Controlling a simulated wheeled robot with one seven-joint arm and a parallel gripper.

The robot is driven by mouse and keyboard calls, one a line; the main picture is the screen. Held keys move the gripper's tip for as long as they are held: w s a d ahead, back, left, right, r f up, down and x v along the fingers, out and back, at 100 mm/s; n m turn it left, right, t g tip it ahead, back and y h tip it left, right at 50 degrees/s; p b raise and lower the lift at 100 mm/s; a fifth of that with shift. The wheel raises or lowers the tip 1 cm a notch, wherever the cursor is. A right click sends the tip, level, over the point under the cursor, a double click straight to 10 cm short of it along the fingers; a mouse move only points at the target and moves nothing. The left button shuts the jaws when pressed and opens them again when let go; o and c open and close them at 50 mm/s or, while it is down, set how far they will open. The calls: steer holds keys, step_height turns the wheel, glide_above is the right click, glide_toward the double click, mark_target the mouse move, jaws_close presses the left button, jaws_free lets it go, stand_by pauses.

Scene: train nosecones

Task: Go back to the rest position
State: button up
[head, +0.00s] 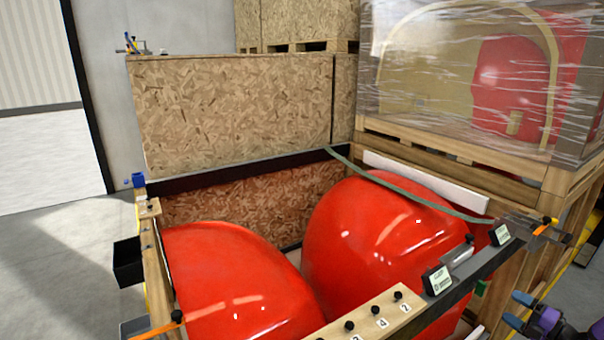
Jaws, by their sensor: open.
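The rest of my arm is cut off by the picture's edge. One glossy red nosecone (235,285) lies at the left in the open crate, and a larger one (385,240) lies at the right. A green strap (400,188) runs over the back of the larger one.
The crate's front rail (375,318) carries black knobs and number tags. Clamps with orange handles (545,227) sit at its corners. A black bin (128,262) hangs at the left. A film-wrapped crate (480,75) stands behind right. Open floor (60,240) lies left.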

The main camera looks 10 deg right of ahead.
steer(key=w+a+r+n+g+y, duration=0.2)
steer(key=w+a+r+n+g, duration=0.15)
steer(key=a+r+n, duration=0.4)
steer(key=w+a+r+n+g+y, duration=0.25)
steer(key=a+r+n+g, duration=0.25)
steer(key=r+n, duration=0.4)
steer(key=s+a+r+n+g+h, duration=0.25)
steer(key=a+r+n+g, duration=0.35)
steer(key=a+r+n, duration=0.55)
steer(key=s+a+r+n+t+h, duration=0.1)
steer(key=s+a+r+n+h, duration=0.3)
steer(key=s+a+r+n, duration=0.3)
steer(key=s+a+r+n+t+h, duration=0.2)
steer(key=s+a+r+n+h, duration=0.3)
steer(key=s+r+n, duration=0.5)
steer(key=shift+s+a+r+n, duration=0.4)
steer(key=shift+s+a+n, duration=0.95)
steer(key=shift+s+n, duration=0.5)
steer(key=shift+w+t, duration=0.2)
steer(key=shift+t, duration=0.05)
